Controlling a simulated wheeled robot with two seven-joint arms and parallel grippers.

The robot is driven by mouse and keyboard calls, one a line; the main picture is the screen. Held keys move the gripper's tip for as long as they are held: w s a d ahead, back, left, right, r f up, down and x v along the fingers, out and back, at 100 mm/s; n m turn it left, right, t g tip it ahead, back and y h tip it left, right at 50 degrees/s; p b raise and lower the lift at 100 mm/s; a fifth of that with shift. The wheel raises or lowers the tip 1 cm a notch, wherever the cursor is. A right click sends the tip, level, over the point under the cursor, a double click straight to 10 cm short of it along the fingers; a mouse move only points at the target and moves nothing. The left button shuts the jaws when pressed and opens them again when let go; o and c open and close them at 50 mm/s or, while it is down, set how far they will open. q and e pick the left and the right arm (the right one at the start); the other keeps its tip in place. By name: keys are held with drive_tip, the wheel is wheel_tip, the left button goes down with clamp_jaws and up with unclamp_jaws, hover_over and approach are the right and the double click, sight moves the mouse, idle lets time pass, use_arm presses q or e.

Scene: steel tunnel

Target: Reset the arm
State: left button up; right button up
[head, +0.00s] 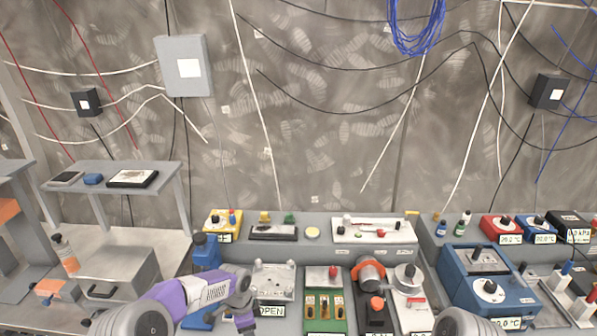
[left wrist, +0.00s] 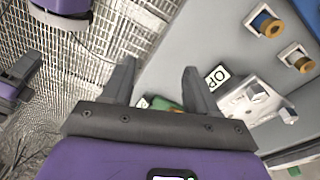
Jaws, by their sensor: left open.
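My left arm (head: 205,292), purple and white, comes in from the lower left of the head view and reaches over the front of the bench. My left gripper (head: 244,323) is at the bottom edge there, near a plate marked OPEN (head: 271,311). In the left wrist view the left gripper (left wrist: 160,63) shows two dark fingers apart with nothing between them. Part of the grey bench and the OPEN label (left wrist: 217,76) lie beyond the fingers.
The grey bench holds a green switch panel (head: 325,315), a red-orange cylinder (head: 370,272), and a blue device (head: 487,290). A side table (head: 120,178) and a grey box (head: 112,280) stand at the left. Cables hang on the wall behind.

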use_arm(q)
drive_tip(key=s+d+f+n+h+b, duration=0.1)
drive_tip(key=s+d+f+n+h, duration=0.35)
drive_tip(key=s+f, duration=0.7)
drive_tip(key=s+f+n+y+b, duration=0.1)
drive_tip(key=s+f+n, duration=0.6)
drive_tip(key=s+n, duration=0.5)
drive_tip(key=shift+s+f+n+t, duration=0.2)
drive_tip(key=shift+s+n+t, duration=0.15)
drive_tip(key=shift+s, duration=0.7)
use_arm(e)
drive_tip(key=f, duration=0.1)
drive_tip(key=w+f, duration=0.1)
drive_tip(key=shift+f, duration=0.35)
